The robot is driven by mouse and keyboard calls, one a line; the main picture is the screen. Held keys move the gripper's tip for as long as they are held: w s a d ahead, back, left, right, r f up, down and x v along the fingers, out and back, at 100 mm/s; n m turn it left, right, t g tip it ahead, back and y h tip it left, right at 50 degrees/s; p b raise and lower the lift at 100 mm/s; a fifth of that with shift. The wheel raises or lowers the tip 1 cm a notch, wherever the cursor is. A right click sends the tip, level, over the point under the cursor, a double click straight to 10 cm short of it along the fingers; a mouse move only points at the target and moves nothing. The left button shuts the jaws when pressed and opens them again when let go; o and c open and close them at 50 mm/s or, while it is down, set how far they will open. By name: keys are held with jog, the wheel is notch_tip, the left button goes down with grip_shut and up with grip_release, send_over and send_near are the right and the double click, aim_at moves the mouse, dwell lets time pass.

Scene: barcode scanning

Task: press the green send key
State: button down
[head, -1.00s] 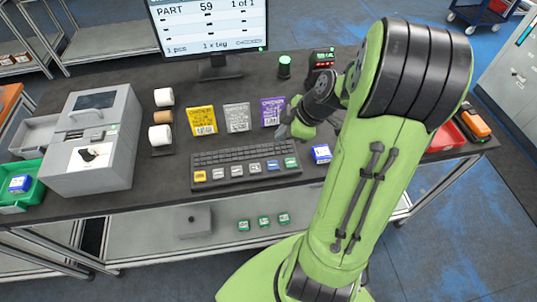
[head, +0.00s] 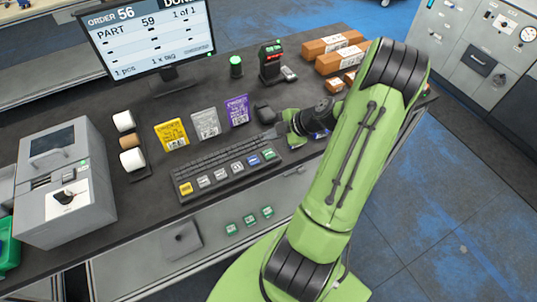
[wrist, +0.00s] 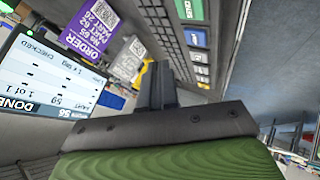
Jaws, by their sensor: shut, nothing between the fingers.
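The green send key (head: 270,154) is at the right end of the front row of large keys on the dark keyboard (head: 205,158). It also shows at the top of the wrist view (wrist: 190,9), beside the blue key (wrist: 195,38). My gripper (head: 271,134) is by the keyboard's right end, just behind the green key in the head view. In the wrist view its fingers (wrist: 156,78) are together and empty, apart from the green key in the picture. I cannot tell its height above the keys.
Yellow, grey and purple order cards (head: 237,110) stand behind the keyboard. A monitor (head: 148,36) is at the back left. A blue-and-white box (head: 320,134) lies partly hidden behind my arm. A green cylinder (head: 236,66) and brown boxes (head: 333,43) stand farther back.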

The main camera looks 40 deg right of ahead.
jog(key=b, duration=0.2)
send_over(271, 155)
notch_tip(271, 155, down, 4)
jog(key=shift+d+f, duration=0.1)
jog(key=shift+f, duration=0.15)
jog(key=shift+f+b, duration=0.65)
jog(key=shift+b, duration=0.3)
dwell(0.8)
jog(key=shift+f+b, duration=0.4)
jog(key=shift+b, duration=0.45)
jog(key=shift+f+b, duration=0.4)
jog(key=shift+b, duration=0.2)
dwell(0.3)
jog(key=shift+r, duration=0.9)
